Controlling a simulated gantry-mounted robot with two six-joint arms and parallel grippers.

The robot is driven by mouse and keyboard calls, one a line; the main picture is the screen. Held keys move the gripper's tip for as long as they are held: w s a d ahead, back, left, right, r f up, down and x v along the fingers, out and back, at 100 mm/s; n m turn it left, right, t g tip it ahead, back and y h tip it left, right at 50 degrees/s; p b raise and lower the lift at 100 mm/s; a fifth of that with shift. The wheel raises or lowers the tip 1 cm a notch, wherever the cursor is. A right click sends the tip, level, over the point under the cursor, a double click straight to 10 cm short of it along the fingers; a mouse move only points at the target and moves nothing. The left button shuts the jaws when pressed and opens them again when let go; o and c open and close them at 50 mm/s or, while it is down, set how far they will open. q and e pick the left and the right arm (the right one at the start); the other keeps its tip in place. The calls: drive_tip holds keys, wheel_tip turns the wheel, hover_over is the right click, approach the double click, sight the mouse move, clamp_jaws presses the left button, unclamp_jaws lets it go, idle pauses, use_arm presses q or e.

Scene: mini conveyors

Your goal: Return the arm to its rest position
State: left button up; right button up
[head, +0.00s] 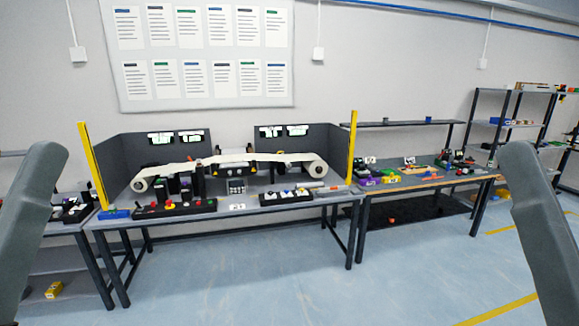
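Only the head view is given. One of my grey arm links (33,215) stands along the left edge, and another of my arm links (545,225) stands along the right edge. Both run down out of the picture, apart from the tables. Neither gripper shows, so what they hold cannot be seen. The mini conveyors (237,157), with a white belt and rollers at both ends, stand on the middle table (270,207) in front of me.
Dark partition panels and yellow posts (92,165) flank the conveyors. A control box with coloured buttons (174,209) lies at the table's front. A wooden-topped table (420,185) with coloured items and shelves (510,122) stand to the right. The blue floor before me is clear.

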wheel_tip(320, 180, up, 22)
drive_tip(key=p, duration=1.8)
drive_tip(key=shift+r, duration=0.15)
